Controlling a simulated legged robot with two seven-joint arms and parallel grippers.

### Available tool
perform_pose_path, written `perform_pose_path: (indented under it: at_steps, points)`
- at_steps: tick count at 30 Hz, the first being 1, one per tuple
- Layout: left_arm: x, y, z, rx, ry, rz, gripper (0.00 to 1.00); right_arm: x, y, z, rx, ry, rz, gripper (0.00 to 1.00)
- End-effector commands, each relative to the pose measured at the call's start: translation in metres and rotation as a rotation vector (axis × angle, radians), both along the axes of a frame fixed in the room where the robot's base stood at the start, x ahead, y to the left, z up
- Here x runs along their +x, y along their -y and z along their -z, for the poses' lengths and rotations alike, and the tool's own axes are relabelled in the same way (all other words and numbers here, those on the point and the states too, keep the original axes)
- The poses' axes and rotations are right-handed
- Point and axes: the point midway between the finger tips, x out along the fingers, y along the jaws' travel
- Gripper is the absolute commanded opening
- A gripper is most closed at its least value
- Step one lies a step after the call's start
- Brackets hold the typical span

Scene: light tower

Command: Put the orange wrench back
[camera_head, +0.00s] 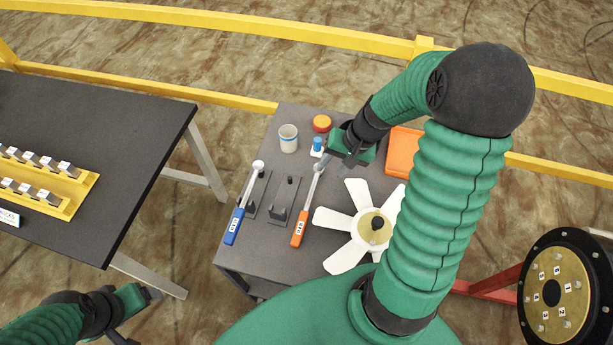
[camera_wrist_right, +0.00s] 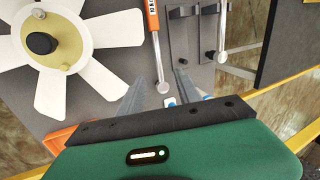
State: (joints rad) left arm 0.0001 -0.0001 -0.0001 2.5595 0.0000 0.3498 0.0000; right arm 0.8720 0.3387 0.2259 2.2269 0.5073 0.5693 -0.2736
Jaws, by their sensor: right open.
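The orange wrench (camera_head: 298,229) lies on the grey table (camera_head: 262,262), its orange handle towards me and its silver shaft pointing away. In the right wrist view the wrench (camera_wrist_right: 157,52) runs from the top edge down to its round head. My right gripper (camera_head: 336,163) is open and empty at the head end. In the wrist view its fingers (camera_wrist_right: 157,92) show on either side of the head; I cannot tell their height above it. A dark holder plate (camera_head: 285,196) with a bracket and a peg is empty, left of the wrench. My left gripper (camera_head: 138,316) looks open and empty at bottom left.
A blue wrench (camera_head: 235,225) rests on the neighbouring holder at the left. A white fan (camera_head: 343,222) lies right of the orange wrench.

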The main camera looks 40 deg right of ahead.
Motion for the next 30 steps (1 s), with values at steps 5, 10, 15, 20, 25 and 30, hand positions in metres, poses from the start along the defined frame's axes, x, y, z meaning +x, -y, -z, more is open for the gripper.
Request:
perform_pose_path:
  at_steps: [5,10,15,20,25,30]
  points:
    - [0.000,0.000,-0.006,0.000,-0.001,0.000,0.75,0.003,0.017,0.000,0.050,0.022,0.079,0.41]
    - [0.000,0.000,-0.003,0.000,-0.001,0.000,0.75,0.015,0.005,0.039,0.050,0.019,0.076,0.41]
    - [0.000,0.000,-0.001,0.000,-0.001,0.000,0.75,0.027,-0.005,0.079,0.047,0.020,0.076,0.41]
    - [0.000,0.000,-0.001,0.000,-0.001,0.000,0.75,0.034,-0.009,0.100,0.046,0.022,0.077,0.41]
    - [0.000,0.000,-0.004,0.000,-0.001,0.000,0.75,0.038,-0.014,0.121,0.048,0.020,0.077,0.41]
    - [0.000,0.000,-0.005,0.000,-0.001,0.000,0.75,0.047,-0.021,0.148,0.046,0.022,0.075,0.41]
